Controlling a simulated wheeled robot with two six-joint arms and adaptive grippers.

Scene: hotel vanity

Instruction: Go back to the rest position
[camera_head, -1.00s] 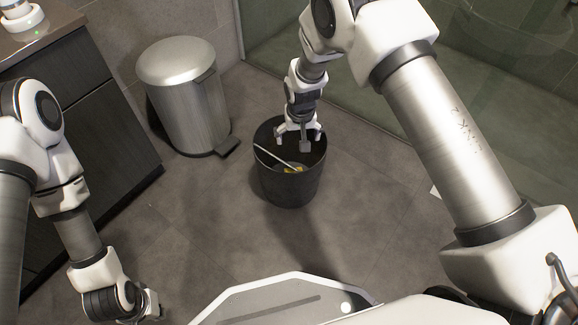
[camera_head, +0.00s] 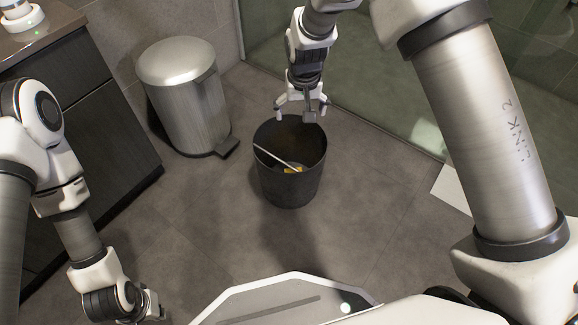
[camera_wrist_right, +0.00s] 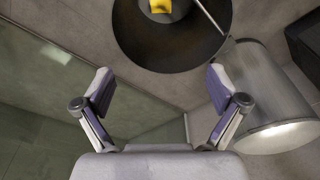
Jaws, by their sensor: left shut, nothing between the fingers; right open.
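My right gripper (camera_head: 301,114) is open and empty above the far rim of a black bin (camera_head: 288,188). In the right wrist view its two fingers (camera_wrist_right: 160,92) are spread wide with nothing between them, and the bin (camera_wrist_right: 150,52) is beyond them. My left gripper (camera_head: 152,306) is low at the bottom left, shut and empty, with its fingertips small in the picture.
A thin pale stick (camera_head: 272,156) leans inside the black bin, with a yellow item (camera_head: 293,170) at the bottom. A metal pedal bin (camera_head: 187,105) stands left of it, beside a dark cabinet (camera_head: 110,135). A glass panel (camera_head: 400,110) is behind. Floor (camera_head: 215,225) in front is clear.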

